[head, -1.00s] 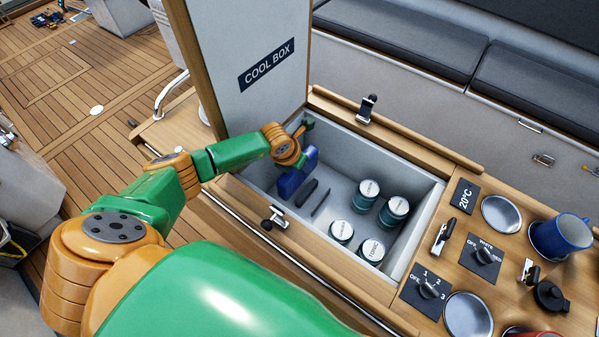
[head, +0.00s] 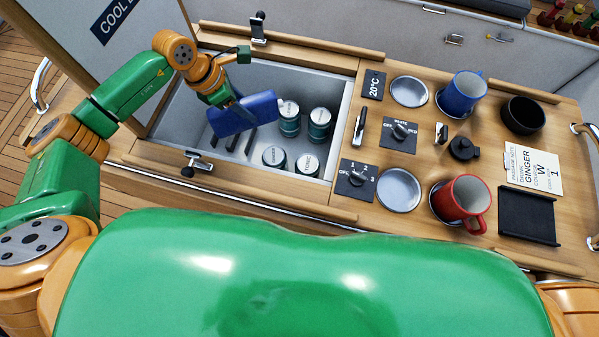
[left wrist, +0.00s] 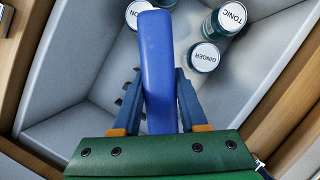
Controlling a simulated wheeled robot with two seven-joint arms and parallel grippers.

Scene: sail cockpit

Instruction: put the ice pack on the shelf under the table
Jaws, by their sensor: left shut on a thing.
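The blue ice pack (head: 245,114) is a flat slab in the open cool box (head: 340,112), seen in the head view. My left gripper (head: 230,103) is shut on it, inside or just above the box's left part. In the left wrist view the ice pack (left wrist: 158,75) stands between the two fingers of my left gripper (left wrist: 161,100), in front of the cans. The shelf under the table cannot be made out. My right gripper is not in view.
Several cans (head: 319,123) stand in the right part of the cool box. The lid (head: 130,50) stands open at the left. The table top holds a blue mug (head: 462,94), a red mug (head: 459,203), a black bowl (head: 522,115) and a black tray (head: 528,214).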

